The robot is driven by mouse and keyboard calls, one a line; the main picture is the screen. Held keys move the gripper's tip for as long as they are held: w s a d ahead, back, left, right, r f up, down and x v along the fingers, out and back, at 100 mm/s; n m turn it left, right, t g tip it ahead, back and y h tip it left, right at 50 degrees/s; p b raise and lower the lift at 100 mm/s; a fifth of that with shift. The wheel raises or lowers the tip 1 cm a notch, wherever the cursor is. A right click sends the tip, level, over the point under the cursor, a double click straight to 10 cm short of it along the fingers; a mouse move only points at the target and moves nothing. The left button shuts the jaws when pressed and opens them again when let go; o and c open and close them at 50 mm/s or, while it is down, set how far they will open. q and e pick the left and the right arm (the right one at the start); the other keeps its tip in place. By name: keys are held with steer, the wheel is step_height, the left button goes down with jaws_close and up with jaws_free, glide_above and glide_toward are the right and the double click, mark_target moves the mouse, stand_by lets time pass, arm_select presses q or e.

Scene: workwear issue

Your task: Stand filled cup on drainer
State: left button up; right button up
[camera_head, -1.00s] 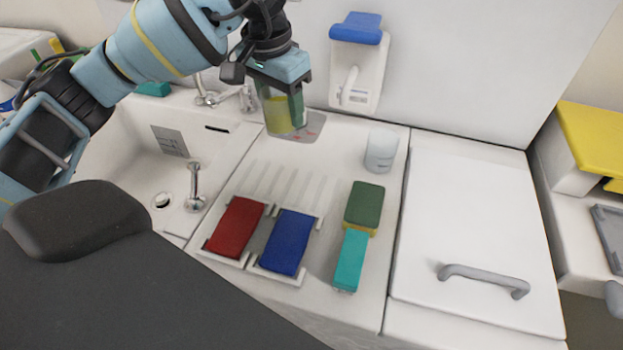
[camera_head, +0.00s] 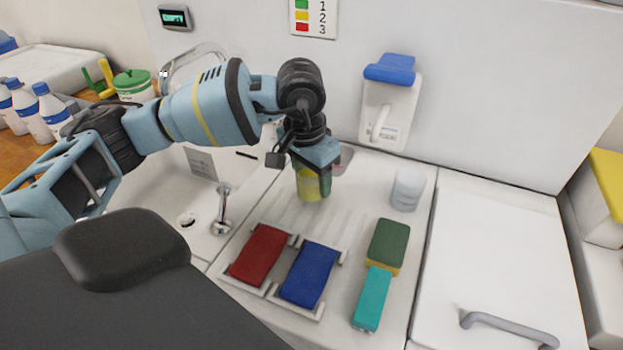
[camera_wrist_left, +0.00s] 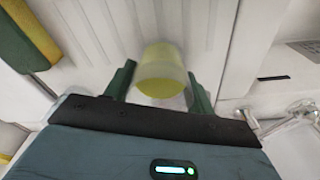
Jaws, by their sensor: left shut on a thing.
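My left gripper (camera_head: 314,178) is shut on a cup (camera_head: 307,188) with yellow contents, above the back of the counter. The cup looks about upright. In the left wrist view, the cup (camera_wrist_left: 161,72) sits between the two dark green fingers (camera_wrist_left: 160,90). The drainer (camera_head: 292,222) is the white ribbed surface in front of the cup; its ribs also show in the left wrist view (camera_wrist_left: 122,22). I cannot tell whether the cup's base touches the surface. My right gripper is not in view.
Red (camera_head: 258,255) and blue (camera_head: 309,275) blocks lie in front of the ribs. Green (camera_head: 388,242) and teal (camera_head: 371,299) pieces lie to their right. A clear cup (camera_head: 407,188) stands at the back right. The sink with its tap (camera_head: 222,212) is on the left.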

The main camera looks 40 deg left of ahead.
arm_select(q)
steer(key=shift+f, duration=0.5)
steer(key=shift+f, duration=0.1)
steer(key=shift+f, duration=0.15)
steer(key=o, duration=1)
steer(key=shift+o, duration=0.2)
step_height(320, 180, up, 12)
steer(key=s, duration=0.1)
steer(key=shift+s+r, duration=0.2)
steer(key=shift+s, duration=0.05)
steer(key=shift+s+a+f, duration=0.1)
